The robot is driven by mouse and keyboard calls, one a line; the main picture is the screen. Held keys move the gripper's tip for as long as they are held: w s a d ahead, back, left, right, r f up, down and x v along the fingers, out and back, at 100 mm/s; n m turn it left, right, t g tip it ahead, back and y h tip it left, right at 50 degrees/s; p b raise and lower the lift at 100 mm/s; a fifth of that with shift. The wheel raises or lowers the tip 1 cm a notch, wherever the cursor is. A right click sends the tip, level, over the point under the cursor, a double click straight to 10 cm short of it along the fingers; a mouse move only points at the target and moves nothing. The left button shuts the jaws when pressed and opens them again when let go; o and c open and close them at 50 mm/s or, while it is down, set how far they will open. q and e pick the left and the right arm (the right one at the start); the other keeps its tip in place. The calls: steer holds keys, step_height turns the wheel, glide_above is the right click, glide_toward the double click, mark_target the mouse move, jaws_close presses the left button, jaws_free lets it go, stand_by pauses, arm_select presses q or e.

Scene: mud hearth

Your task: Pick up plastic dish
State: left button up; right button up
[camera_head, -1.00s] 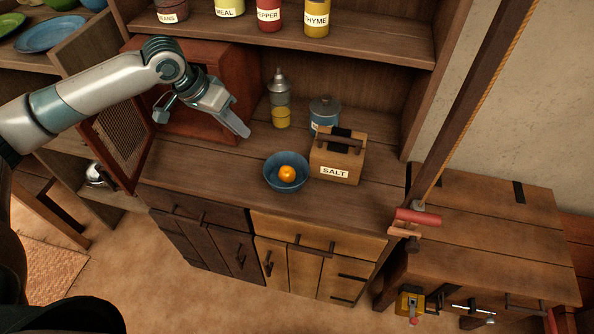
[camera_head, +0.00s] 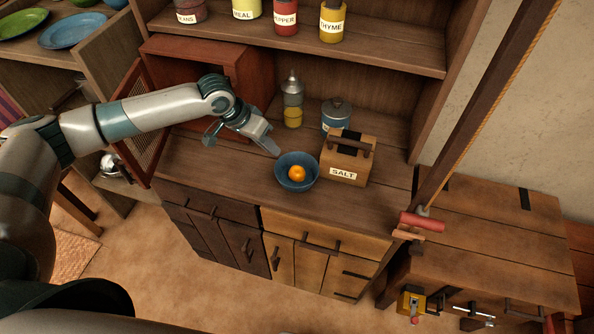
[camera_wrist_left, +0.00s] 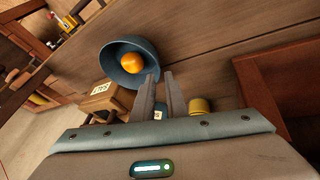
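The dish is a blue round bowl (camera_head: 297,187) on the wooden counter, with an orange (camera_head: 297,173) inside it. In the left wrist view the bowl (camera_wrist_left: 111,62) and the orange (camera_wrist_left: 131,63) lie just beyond the fingertips. My left gripper (camera_head: 273,150) is above the counter, close to the bowl's back-left rim, and looks empty. In the left wrist view the fingers of the left gripper (camera_wrist_left: 161,76) are apart, with a gap between them; one tip overlaps the bowl's rim in the picture. I cannot tell whether it touches. My right gripper is not in view.
A wooden salt box (camera_head: 345,160) stands close to the bowl's right. A blue lidded jar (camera_head: 336,118) and a yellow-and-grey container (camera_head: 292,105) stand behind. A reddish wooden cabinet (camera_head: 190,60) with an open mesh door is at the back left. The counter left of the bowl is clear.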

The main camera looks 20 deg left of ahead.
mark_target(281, 159)
arm_select(q)
steer(key=shift+x, duration=1.15)
steer(key=shift+p, duration=0.35)
steer(key=shift+d+f+p, duration=0.35)
steer(key=shift+f+p, duration=0.2)
steer(key=shift+p, duration=0.05)
steer(key=x, duration=0.1)
steer(key=p+x, duration=0.1)
steer(key=x, duration=0.1)
steer(key=shift+s+f, duration=0.1)
steer(key=shift+s, duration=0.15)
steer(key=shift+w+f, duration=0.15)
steer(key=shift+f, duration=0.35)
jaws_close()
